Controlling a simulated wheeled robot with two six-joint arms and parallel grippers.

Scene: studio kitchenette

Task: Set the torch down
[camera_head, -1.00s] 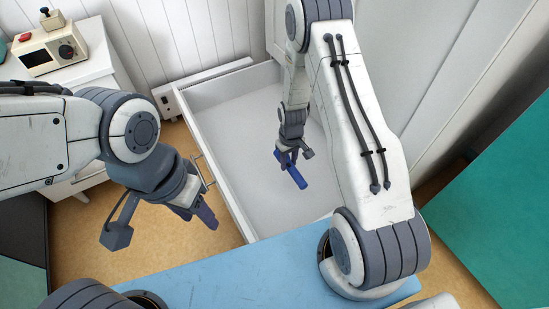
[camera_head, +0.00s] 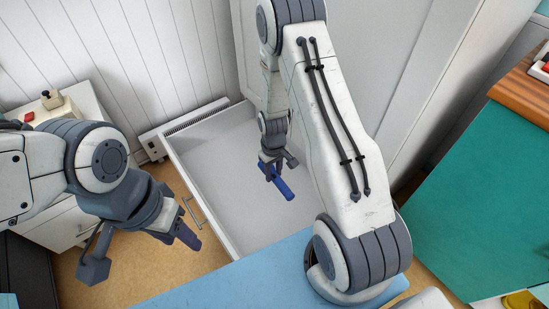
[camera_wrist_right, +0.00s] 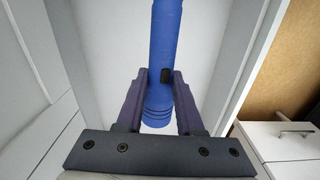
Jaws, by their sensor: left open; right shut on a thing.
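The torch (camera_head: 283,187) is a blue cylinder. My right gripper (camera_head: 270,168) is shut on it and holds it over the open white drawer (camera_head: 225,165) in the head view. In the right wrist view the torch (camera_wrist_right: 163,45) stands between the two fingers of my right gripper (camera_wrist_right: 160,80), with a dark button on its side. How high it is above the drawer floor I cannot tell. My left gripper (camera_head: 190,240) is open and empty, left of the drawer and outside it.
The drawer floor around the torch looks bare. A blue surface (camera_head: 235,278) lies in front of the drawer. A green surface (camera_head: 480,185) is at the right. A white cabinet (camera_head: 60,225) with a small appliance stands at the left.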

